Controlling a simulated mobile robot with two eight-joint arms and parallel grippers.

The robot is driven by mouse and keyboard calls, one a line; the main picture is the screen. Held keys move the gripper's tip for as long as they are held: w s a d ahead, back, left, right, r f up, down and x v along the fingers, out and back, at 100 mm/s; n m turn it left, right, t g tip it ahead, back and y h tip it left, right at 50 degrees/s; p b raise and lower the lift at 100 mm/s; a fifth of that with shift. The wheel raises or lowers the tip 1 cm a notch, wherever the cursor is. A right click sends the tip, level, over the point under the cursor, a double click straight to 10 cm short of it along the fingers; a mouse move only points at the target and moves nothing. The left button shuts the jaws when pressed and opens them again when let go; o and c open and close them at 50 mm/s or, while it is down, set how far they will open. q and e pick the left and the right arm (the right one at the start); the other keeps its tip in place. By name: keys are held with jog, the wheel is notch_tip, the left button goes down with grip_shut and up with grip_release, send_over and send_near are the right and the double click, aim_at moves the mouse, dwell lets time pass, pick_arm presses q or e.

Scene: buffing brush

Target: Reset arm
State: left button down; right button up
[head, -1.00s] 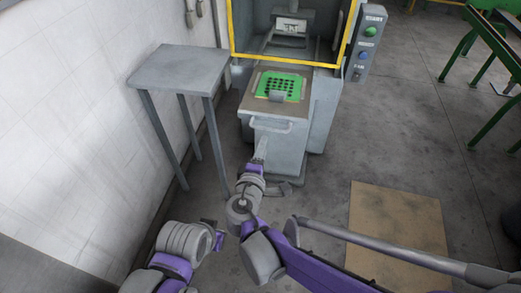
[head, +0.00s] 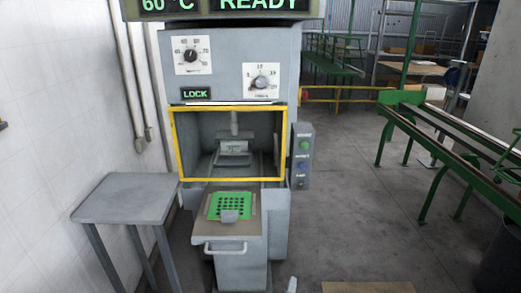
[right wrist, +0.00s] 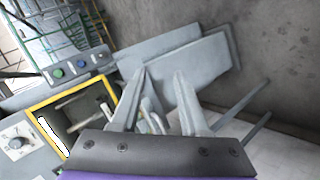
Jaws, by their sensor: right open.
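The grey machine (head: 235,85) stands ahead in the head view, with a yellow-framed opening (head: 173,145). A drawer (head: 240,250) with a front handle extends from it. A green perforated plate (head: 231,200) lies on the drawer top, with a small grey block at its front edge. In the right wrist view my right gripper (right wrist: 162,75) is open, with nothing visible between its fingertips. A small pale tip shows at the bottom of the head view; I cannot tell which part it is. My left gripper is out of view.
A grey side table (head: 125,198) stands left of the machine by the white wall, its top bare. A button panel (head: 302,157) is on the machine's right. Green rails (head: 440,135) stand at the right. The floor between is clear, with a tan mat (head: 368,287) at the bottom.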

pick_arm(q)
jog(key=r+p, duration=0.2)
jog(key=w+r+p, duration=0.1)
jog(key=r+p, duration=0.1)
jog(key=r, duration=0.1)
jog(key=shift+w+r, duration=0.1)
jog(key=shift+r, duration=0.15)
pick_arm(e)
jog(key=s+d+m+g+y, duration=0.1)
jog(key=s+d+m+g, duration=0.2)
jog(key=s, duration=0.6)
jog(key=s+d+m+g+y, duration=0.1)
jog(key=s+d+m+g, duration=0.1)
jog(key=s+d+m, duration=0.6)
jog(key=shift+s+f+g+y, duration=0.25)
jog(key=shift+s+g+y, duration=0.15)
jog(key=shift+d, duration=0.1)
dwell(1.0)
